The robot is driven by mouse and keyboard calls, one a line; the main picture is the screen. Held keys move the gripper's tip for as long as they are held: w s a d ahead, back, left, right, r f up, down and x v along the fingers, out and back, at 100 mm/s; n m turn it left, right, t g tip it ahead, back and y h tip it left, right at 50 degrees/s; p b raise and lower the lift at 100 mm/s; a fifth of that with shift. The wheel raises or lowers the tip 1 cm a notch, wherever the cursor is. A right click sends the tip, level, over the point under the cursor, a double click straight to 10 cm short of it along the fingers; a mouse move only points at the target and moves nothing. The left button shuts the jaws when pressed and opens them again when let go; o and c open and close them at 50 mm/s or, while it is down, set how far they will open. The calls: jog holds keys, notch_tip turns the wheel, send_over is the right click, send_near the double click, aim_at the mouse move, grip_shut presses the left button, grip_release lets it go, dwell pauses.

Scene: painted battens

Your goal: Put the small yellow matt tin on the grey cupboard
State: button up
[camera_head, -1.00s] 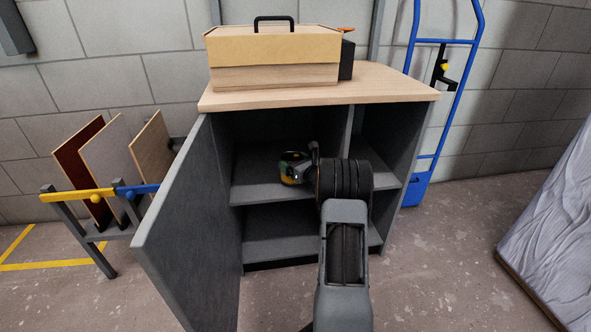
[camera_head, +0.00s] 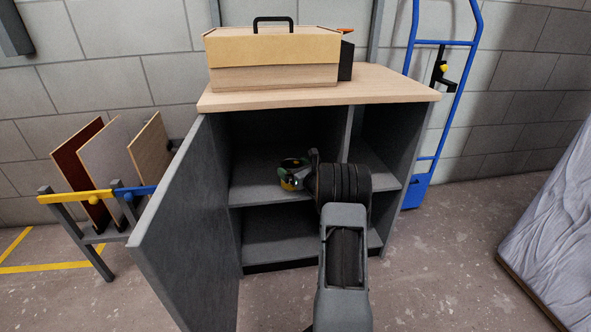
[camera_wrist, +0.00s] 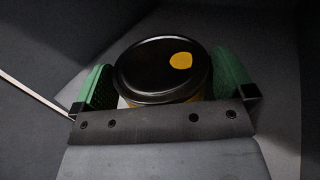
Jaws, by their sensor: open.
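The small tin (camera_wrist: 160,68) has a black lid with a yellow spot and a strip of yellow side in the wrist view. In the head view the tin (camera_head: 289,184) is small and partly hidden, at the middle shelf inside the grey cupboard (camera_head: 185,220). My gripper (camera_wrist: 168,84) is open, with one green finger pad on each side of the tin; contact with the pads is unclear. My gripper also shows in the head view (camera_head: 294,175), reaching into the cupboard's left bay. I cannot tell whether the tin's base touches the shelf.
A toolbox (camera_head: 272,60) stands on the cupboard's wooden top (camera_head: 385,85), whose right part is clear. The cupboard door stands open at left. A rack with boards (camera_head: 95,185) is at left, a blue hand truck (camera_head: 424,140) at right, and a wrapped slab (camera_head: 555,215) at far right.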

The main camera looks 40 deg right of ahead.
jog(key=s+p, duration=0.4)
jog(key=s, duration=0.7)
jog(key=s+a+r+n+g+y, duration=0.2)
jog(key=a+n+g+y, duration=0.1)
jog(key=a+n, duration=0.4)
jog(key=s+a+r+n+g+y, duration=0.1)
jog(key=a+r+n+g+y, duration=0.2)
jog(key=a, duration=0.7)
jog(key=s+a+r+n+g+y, duration=0.1)
jog(key=s+a+n+g+y, duration=0.1)
jog(key=a+n+g, duration=0.4)
jog(key=s+a+n+g+h, duration=0.1)
jog(key=s+a+n+h, duration=0.1)
jog(key=s+n, duration=0.3)
jog(key=s+a+n+g+h, duration=0.1)
jog(key=s+a+n+h, duration=0.2)
jog(key=n, duration=0.4)
jog(key=s+a+r+n+g+h, duration=0.1)
jog(key=s+a+n+h, duration=0.1)
jog(key=s+n+h, duration=0.2)
jog(key=s+n, duration=0.3)
jog(key=s, duration=0.1)
jog(key=shift+a, duration=0.15)
